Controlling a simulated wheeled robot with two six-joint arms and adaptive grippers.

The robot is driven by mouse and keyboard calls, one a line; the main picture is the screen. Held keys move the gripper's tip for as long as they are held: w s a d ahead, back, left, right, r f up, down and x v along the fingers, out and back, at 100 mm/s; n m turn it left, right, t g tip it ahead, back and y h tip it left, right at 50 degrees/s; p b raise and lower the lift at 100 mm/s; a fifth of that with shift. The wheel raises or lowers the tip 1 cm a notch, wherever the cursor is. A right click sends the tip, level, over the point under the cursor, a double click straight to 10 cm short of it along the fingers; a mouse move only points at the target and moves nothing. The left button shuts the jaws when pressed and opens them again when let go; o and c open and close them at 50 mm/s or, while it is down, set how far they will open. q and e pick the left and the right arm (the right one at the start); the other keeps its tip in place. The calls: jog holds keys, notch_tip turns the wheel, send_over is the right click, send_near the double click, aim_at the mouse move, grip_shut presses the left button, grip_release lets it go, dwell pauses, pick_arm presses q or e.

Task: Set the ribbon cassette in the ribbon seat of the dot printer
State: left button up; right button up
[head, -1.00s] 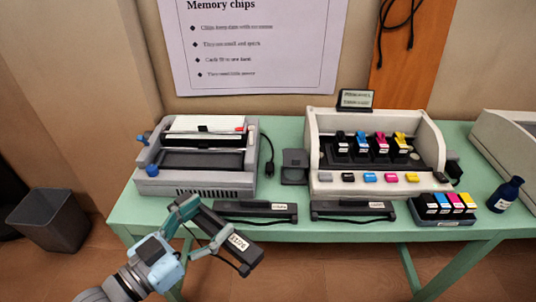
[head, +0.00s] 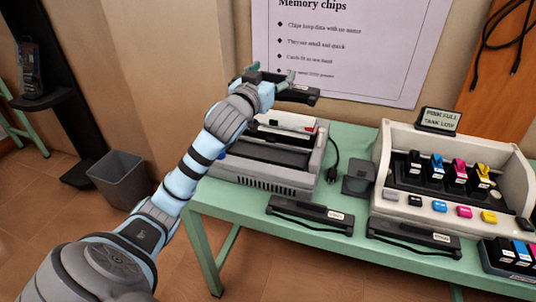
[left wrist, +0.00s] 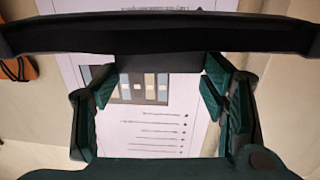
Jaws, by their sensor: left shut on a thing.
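In the left wrist view the cassette (left wrist: 160,36) spans the top as a dark bar. The grey dot printer (head: 262,178) stands at the table's left end. My forearm and gripper hide part of its left and rear, and I cannot make out the ribbon seat clearly. My right gripper is not in view.
Two more black cassettes (head: 308,213) (head: 412,240) lie along the green table's (head: 345,262) front. An ink printer (head: 455,195) with coloured cartridges stands right. A black cable (head: 332,160) and dark block (head: 358,178) lie between the printers. A poster wall rises close behind.

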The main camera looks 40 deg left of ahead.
pick_arm(q)
jog(key=shift+a+r+n+y+b, duration=0.3)
jog(key=shift+a+y, duration=0.3)
jog(key=shift+a, duration=0.3)
jog(key=b, duration=0.4)
send_over(266, 154)
notch_tip(266, 154, down, 14)
notch_tip(266, 154, down, 5)
jog(key=shift+d+r+b, duration=0.1)
jog(key=shift+b, duration=1)
jog(key=shift+f, duration=0.35)
jog(key=o, duration=1.2)
jog(key=shift+c, duration=0.2)
jog(key=shift+o, duration=0.2)
